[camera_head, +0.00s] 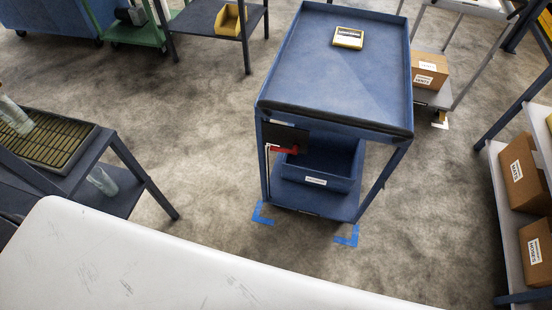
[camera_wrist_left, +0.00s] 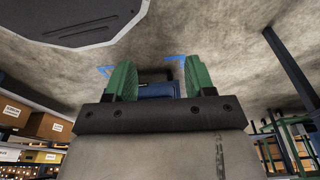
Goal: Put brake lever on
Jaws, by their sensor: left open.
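The blue trolley (camera_head: 340,95) stands on the floor in the middle of the head view. A red lever (camera_head: 284,150) shows at its near end, below the top tray and beside a dark plate (camera_head: 288,136). I cannot clearly tell the lever's position. My left gripper (camera_wrist_left: 159,80) shows in the left wrist view with its two green fingers apart and nothing between them. Part of the blue trolley (camera_wrist_left: 157,90) shows beyond and between the fingers, well apart from them. The lever cannot be made out there. My right gripper is in neither view.
Blue corner marks (camera_head: 347,236) lie on the floor at the trolley's near end. A yellow-edged device (camera_head: 348,38) lies on its top. A dark table (camera_head: 113,187) stands left, a shelf with cardboard boxes (camera_head: 522,170) right. Floor around the trolley is mostly free.

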